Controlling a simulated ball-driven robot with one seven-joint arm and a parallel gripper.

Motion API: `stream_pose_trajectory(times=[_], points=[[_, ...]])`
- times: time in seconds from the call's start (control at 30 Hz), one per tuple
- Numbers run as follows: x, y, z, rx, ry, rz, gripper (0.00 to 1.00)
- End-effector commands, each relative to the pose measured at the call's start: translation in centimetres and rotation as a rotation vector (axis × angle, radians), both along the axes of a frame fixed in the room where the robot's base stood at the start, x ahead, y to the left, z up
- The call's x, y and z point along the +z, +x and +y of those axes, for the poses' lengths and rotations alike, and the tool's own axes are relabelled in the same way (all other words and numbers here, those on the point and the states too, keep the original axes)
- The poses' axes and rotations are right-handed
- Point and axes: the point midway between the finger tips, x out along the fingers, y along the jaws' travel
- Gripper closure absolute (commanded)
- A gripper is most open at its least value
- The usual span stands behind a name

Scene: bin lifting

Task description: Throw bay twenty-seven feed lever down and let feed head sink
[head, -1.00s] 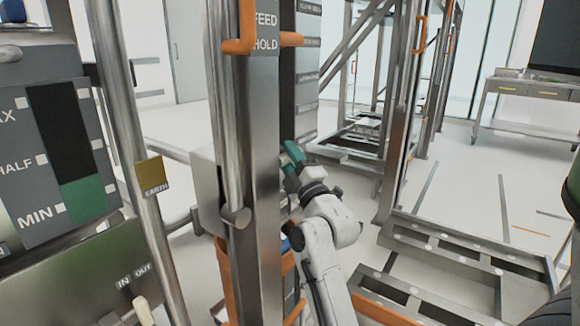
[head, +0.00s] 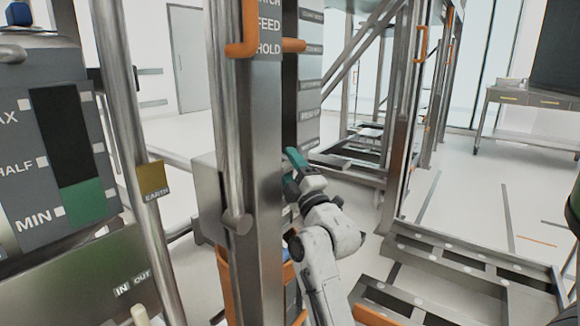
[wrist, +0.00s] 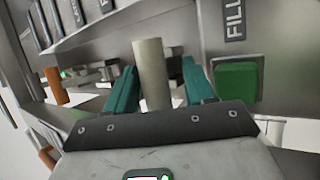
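My gripper (head: 296,160) is partly hidden behind a metal post in the head view; its teal fingers show beside a dark labelled panel. In the wrist view my gripper (wrist: 158,88) is open. A pale upright cylinder (wrist: 151,75) stands between its fingers, with gaps on both sides; I cannot tell whether it is the feed lever. An orange handle (head: 248,30) is high on the post, beside a label plate (head: 268,30) reading FEED and HOLD. No bay number is readable, and I cannot identify the feed head.
A green button (wrist: 237,81) sits below a FILL label (wrist: 235,18). At left in the head view is a level gauge (head: 70,150) marked HALF and MIN. Metal frames (head: 450,262) stand low at right. Pale floor shows between them.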

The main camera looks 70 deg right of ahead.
Motion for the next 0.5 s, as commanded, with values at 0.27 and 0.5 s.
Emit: stream_pose_trajectory(times=[0.27, 0.5], points=[[0.1, -0.2, 0.1, -0.002, -0.002, -0.003, 0.45], [-1.1, -2.1, 1.5, -0.002, 0.001, -0.002, 0.45]])
